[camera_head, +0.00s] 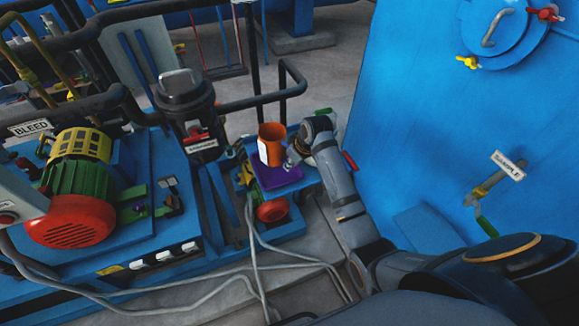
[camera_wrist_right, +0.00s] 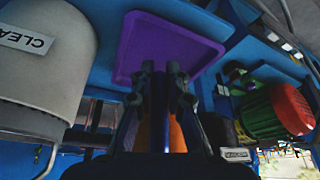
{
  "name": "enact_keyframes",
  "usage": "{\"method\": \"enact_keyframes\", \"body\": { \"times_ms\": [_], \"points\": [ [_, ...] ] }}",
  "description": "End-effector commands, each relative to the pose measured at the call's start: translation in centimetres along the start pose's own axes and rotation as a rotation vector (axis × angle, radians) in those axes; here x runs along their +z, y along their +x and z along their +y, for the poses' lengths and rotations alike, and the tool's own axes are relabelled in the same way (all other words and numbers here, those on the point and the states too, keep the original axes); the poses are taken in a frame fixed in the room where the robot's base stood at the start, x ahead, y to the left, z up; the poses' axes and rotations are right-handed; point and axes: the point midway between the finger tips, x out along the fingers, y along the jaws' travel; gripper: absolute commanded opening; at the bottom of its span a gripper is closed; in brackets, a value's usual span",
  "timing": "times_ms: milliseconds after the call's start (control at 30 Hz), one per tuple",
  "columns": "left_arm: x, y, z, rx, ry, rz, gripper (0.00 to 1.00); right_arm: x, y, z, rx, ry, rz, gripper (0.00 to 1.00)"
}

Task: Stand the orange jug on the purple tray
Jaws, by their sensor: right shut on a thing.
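The orange jug (camera_head: 270,145) is upright at the back part of the purple tray (camera_head: 278,178) in the head view. It has a white label on its side. I cannot tell whether its base touches the tray. My right gripper (camera_head: 292,161) is at the jug's right side, shut on it. In the right wrist view the closed fingers (camera_wrist_right: 162,85) hide most of the jug (camera_wrist_right: 176,136), and only orange strips show behind them. The purple tray (camera_wrist_right: 165,45) shows a bare surface there. My left gripper is not in view.
A dark canister (camera_head: 187,95) stands left of the tray, and a red-and-green motor (camera_head: 75,200) farther left. A red round part (camera_head: 271,210) sits in front of the tray. Dark pipes (camera_head: 255,103) run behind. A large blue vessel (camera_head: 430,110) fills the right.

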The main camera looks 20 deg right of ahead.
Motion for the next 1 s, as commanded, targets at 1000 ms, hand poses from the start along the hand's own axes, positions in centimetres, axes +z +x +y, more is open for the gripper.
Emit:
{"method": "enact_keyframes", "body": {
  "times_ms": [1000],
  "points": [
    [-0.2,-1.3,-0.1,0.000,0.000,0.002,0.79,0.7,5.5,0.8,0.000,-0.001,0.000,0.31]
  ]
}}
